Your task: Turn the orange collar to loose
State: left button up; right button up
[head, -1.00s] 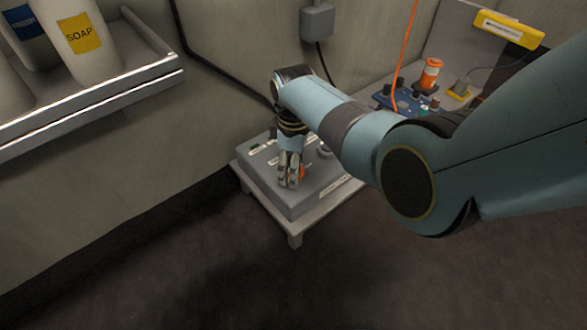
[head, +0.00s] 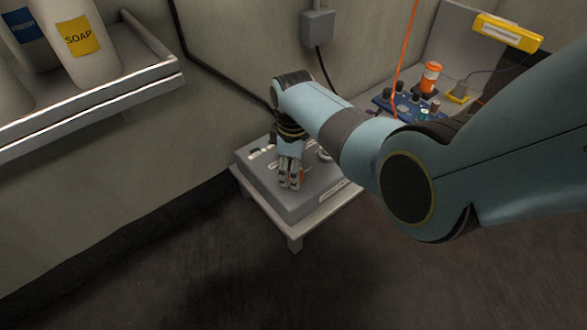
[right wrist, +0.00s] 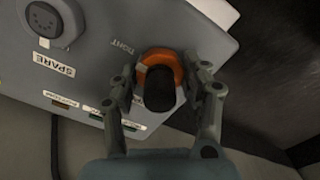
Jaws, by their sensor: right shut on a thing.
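The orange collar (right wrist: 160,62) is a ring around a dark round plug on the grey box (right wrist: 90,50). The word TIGHT is printed beside it in the right wrist view; no LOOSE label can be read. My right gripper (head: 290,184) points down at the box top in the head view. In the right wrist view its fingers (right wrist: 163,88) lie on both sides of the collar and are shut on it. My left gripper is not in view.
The box sits on a low pale table (head: 295,238) by the wall. A SPARE socket (right wrist: 45,22) is beside the collar. A shelf with a soap bottle (head: 82,38) is at upper left. A blue board (head: 408,104) and orange-white spool (head: 430,77) stand behind my arm.

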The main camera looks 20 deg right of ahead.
jog(key=shift+r+n+p, duration=0.1)
jog(key=shift+n+p, duration=0.2)
jog(key=shift+w+r+n+p, duration=0.1)
jog(key=shift+n+p, duration=0.55)
jog(key=shift+n, duration=0.45)
jog(key=n+p, duration=0.1)
jog(key=n, duration=0.1)
jog(key=shift+n, duration=0.3)
jog(key=n+p, duration=0.1)
jog(key=n, duration=0.2)
jog(key=shift+n, duration=0.3)
jog(key=n, duration=0.2)
jog(key=shift+n, duration=0.4)
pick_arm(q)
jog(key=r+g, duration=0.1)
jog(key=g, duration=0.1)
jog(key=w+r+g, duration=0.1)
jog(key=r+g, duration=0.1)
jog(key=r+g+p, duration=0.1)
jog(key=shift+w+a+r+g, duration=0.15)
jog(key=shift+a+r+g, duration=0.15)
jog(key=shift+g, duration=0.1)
pick_arm(e)
jog(key=n, duration=0.6)
jog(key=shift+f, duration=0.25)
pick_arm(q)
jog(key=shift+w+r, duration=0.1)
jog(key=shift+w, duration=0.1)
